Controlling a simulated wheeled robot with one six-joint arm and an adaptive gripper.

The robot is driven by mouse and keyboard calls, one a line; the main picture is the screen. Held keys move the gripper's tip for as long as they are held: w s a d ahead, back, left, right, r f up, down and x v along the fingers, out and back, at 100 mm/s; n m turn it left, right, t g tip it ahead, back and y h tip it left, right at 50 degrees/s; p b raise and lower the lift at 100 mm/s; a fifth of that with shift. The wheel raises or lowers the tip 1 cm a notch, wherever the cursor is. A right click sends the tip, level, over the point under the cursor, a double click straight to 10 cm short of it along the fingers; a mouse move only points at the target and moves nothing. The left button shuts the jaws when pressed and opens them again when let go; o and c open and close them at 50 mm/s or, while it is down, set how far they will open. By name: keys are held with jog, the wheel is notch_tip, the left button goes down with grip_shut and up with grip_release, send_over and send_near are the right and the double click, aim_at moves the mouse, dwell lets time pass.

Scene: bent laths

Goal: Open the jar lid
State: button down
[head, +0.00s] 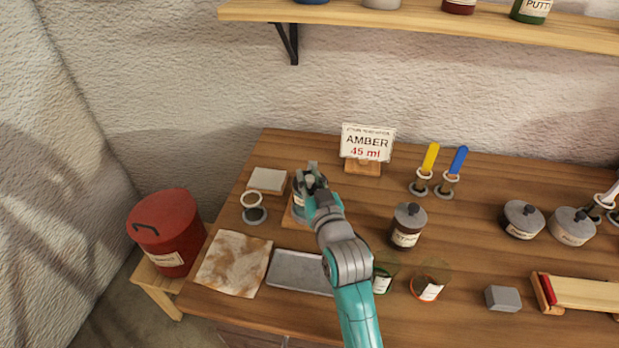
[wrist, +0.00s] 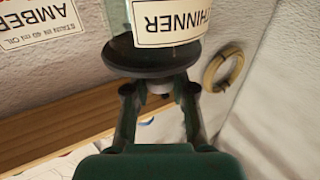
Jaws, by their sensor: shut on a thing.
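A jar (head: 299,207) stands on a small wooden board at the left of the bench, mostly covered by my gripper (head: 311,178) in the head view. In the wrist view the picture is turned over: the jar's white label (wrist: 168,22), reading "THINNER", shows above a dark round lid (wrist: 152,62). The lid lies against the jar's mouth, with no gap that I can see. My gripper (wrist: 160,92) is shut on the lid's small knob, one finger on each side. Its far side is hidden.
An AMBER 45 ml sign (head: 367,143) stands behind to the right. A round holder (head: 254,207), a stained cloth (head: 233,263) and a metal tray (head: 299,272) lie nearby. A dark lidded jar (head: 407,226) stands to the right. A red bin (head: 166,232) is at far left.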

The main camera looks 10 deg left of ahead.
jog(key=shift+w+d+f+n+g+y, duration=0.15)
jog(key=shift+d+n+g+y, duration=0.65)
jog(key=shift+y, duration=0.4)
jog(key=c, duration=1)
grip_release()
jog(key=v, duration=1.2)
